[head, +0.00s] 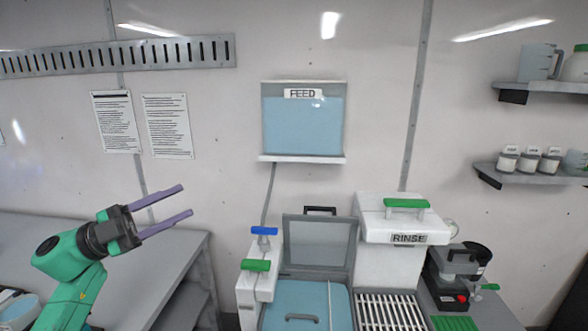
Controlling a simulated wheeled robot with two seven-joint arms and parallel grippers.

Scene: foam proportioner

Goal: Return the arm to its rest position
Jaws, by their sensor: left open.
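My left arm comes in from the lower left, green with a dark wrist. Its gripper (187,202) has two purple fingers, spread apart with nothing between them. It is raised in the air in front of the wall, above the grey bench and left of the foam machine. It touches nothing that I can see. My right gripper is not in view.
A grey bench (180,232) stands at left. The machine has a blue lidded tank (290,300), blue (264,231) and green (256,265) valve handles, and a RINSE box (395,255). A FEED tank (303,125) hangs on the wall. Shelves (540,178) with jars are at right.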

